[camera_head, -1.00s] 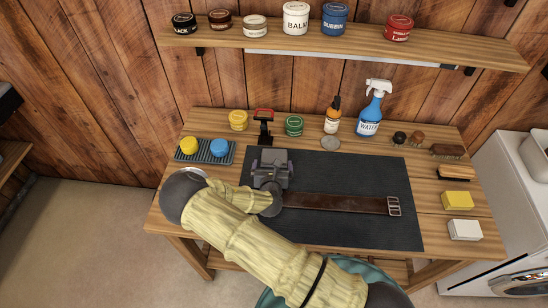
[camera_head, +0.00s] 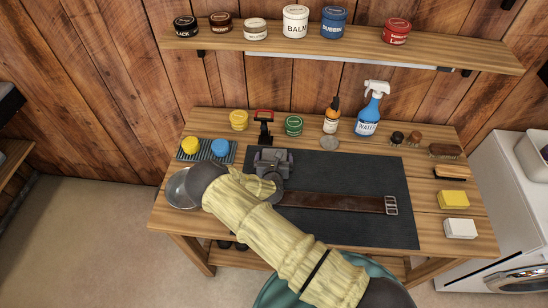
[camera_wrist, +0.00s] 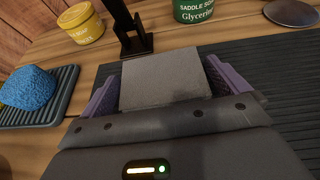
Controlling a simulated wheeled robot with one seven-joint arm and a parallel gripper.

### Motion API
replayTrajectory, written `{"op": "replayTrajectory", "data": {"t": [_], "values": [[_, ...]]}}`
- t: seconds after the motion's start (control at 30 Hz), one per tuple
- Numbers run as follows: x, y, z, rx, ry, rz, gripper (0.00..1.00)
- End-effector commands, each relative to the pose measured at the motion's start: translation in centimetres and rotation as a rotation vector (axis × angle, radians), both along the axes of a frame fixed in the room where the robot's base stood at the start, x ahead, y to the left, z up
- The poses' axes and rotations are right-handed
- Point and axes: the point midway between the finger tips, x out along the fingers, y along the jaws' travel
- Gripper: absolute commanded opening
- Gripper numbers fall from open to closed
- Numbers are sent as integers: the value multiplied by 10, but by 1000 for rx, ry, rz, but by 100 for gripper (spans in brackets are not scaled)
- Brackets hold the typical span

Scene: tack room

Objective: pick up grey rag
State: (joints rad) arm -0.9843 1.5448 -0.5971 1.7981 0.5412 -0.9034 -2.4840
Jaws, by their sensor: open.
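The grey rag (camera_wrist: 165,80) shows in the wrist view as a flat-topped grey shape on the bench. My gripper (camera_wrist: 162,88) is open, with one purple finger on each side of the rag. Small gaps or contact at the fingers cannot be told for certain. In the head view my gripper (camera_head: 273,163) is low over the upper left of the dark mat (camera_head: 350,175), and its body and my arm hide most of the rag.
A brown strap (camera_head: 340,202) lies on the mat. A black stand (camera_head: 264,128) and green tin (camera_head: 293,125) are just behind. A ribbed tray (camera_head: 205,156) with yellow and blue sponges sits left. A metal bowl (camera_head: 179,188) is beside my arm. Brushes and blocks line the right.

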Motion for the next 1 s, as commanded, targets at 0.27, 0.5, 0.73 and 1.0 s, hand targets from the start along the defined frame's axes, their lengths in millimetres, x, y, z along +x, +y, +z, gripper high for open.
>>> {"op": "replayTrajectory", "data": {"t": [0.27,0.5,0.73,1.0], "values": [[0,0,0,0,0,0,94],[0,0,0,0,-1,0,69],[0,0,2,0,-1,0,69],[0,1,31,2,-4,-1,68]]}}
